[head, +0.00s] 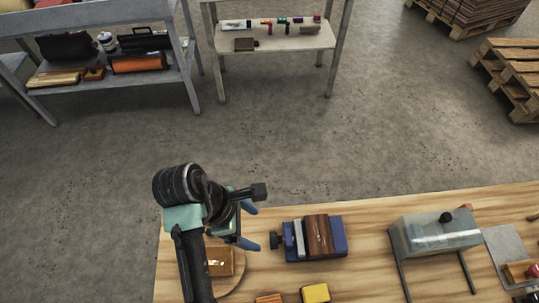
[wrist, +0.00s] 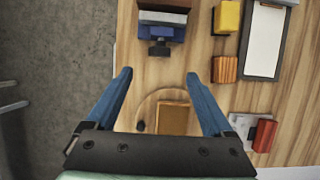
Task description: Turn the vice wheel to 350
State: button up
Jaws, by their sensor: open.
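The blue vice (head: 338,247) stands on the wooden table with a brown wood block (head: 318,236) between its jaws. Its dark wheel (head: 275,240) sticks out on the left side. In the wrist view the vice (wrist: 158,31) is at the top, partly cut off, and its wheel (wrist: 159,48) points down toward my gripper. No angle marks can be read on the wheel. My gripper (head: 254,226) is open and empty, just left of the wheel. In the wrist view the wheel lies beyond and roughly midway between the blue fingertips (wrist: 158,75), apart from both.
A round wooden disc (head: 236,284) with a brown box (head: 220,262) lies below my gripper. A yellow block (head: 315,293) and a striped wood block (head: 268,298) lie near the front. A clear cover (head: 440,238) stands on the right. The table's left edge is close.

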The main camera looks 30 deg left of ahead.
aim_at(271, 239)
jog(key=x, duration=1.1)
jog(key=shift+d, duration=0.1)
jog(key=c, duration=1.4)
jog(key=shift+o, duration=0.2)
jog(key=shift+t+p, duration=0.3)
jog(key=shift+p, duration=0.1)
